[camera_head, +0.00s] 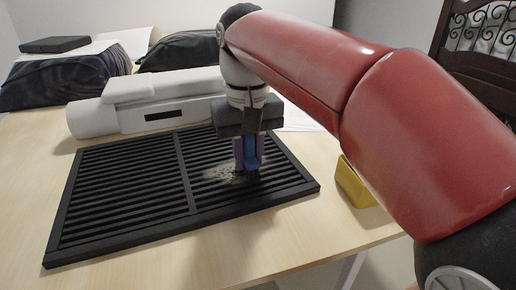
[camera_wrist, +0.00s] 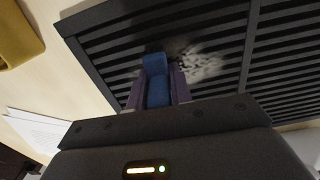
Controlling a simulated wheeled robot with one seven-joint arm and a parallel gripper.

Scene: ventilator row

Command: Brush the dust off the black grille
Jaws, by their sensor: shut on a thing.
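The black grille (camera_head: 120,190) lies flat on the table, with dark slats and a middle bar. It also fills the upper part of the wrist view (camera_wrist: 110,45). A pale, speckled patch of dust (camera_head: 238,178) lies on its right half; it shows in the wrist view (camera_wrist: 203,64) beside the fingers. My gripper (camera_head: 248,163) is over the right half of the grille, pointing down. Its purple fingers are shut on a blue brush handle (camera_wrist: 156,80). The brush's lower end is at the slats by the dust; its bristles and exact contact are hard to make out.
A white machine (camera_head: 150,105) stands behind the grille. A yellow object (camera_head: 354,182) sits at the table's right edge, partly behind my arm. White paper (camera_wrist: 40,130), dark bags (camera_head: 62,80) and a dark flat item (camera_head: 55,44) lie around. Bare table (camera_head: 210,255) shows in front.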

